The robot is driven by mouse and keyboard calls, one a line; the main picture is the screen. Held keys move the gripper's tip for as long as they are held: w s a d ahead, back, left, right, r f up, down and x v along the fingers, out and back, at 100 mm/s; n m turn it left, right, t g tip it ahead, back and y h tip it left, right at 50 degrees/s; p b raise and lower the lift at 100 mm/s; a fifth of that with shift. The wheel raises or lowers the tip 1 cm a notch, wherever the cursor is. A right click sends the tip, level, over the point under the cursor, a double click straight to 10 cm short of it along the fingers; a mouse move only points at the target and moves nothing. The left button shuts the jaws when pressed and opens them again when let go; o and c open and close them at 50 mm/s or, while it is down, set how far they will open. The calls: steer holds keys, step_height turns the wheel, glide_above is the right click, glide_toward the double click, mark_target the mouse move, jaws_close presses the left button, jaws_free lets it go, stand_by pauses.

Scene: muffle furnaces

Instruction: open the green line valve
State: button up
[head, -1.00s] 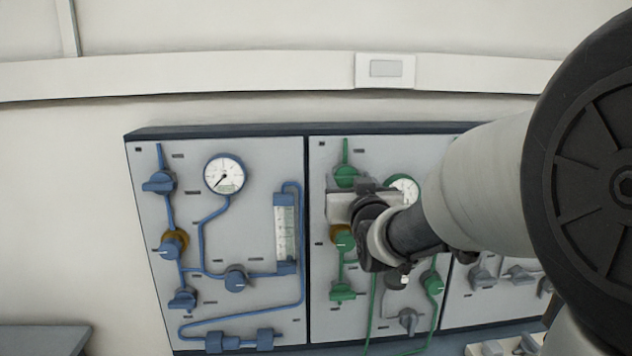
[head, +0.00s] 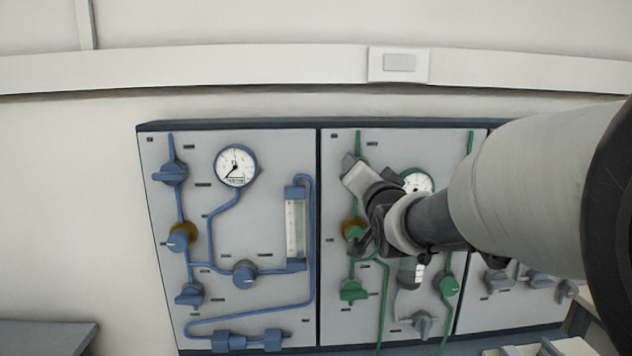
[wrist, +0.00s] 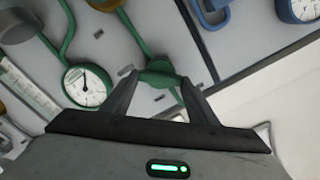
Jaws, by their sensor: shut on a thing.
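The green line's top valve (wrist: 160,70) shows in the wrist view as a green handle between the two fingertips of my gripper (wrist: 160,80). The fingers press on it from both sides. In the head view my gripper (head: 353,165) is at the top of the green panel (head: 400,148) and hides this valve. The gripper is tilted there. A green pressure gauge (head: 418,181) is partly behind my gripper; the wrist view shows its dial (wrist: 88,87) clearly. I cannot tell the handle's exact angle.
Below are a green regulator knob (head: 354,230) with a brass-coloured collar, a lower green valve (head: 353,290) and another green knob (head: 449,285). The blue line panel (head: 265,140) stands to the left, with a blue valve (head: 170,173) at its top. Grey valves (head: 498,281) lie right.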

steer(key=shift+f+m+b, duration=0.1)
steer(key=shift+m+b, duration=2.75)
steer(key=shift+m, duration=2.05)
steer(key=o, duration=1)
steer(key=shift+o, duration=0.2)
steer(key=shift+s, duration=0.1)
steer(key=s, duration=1.7)
steer(key=shift+s, duration=0.1)
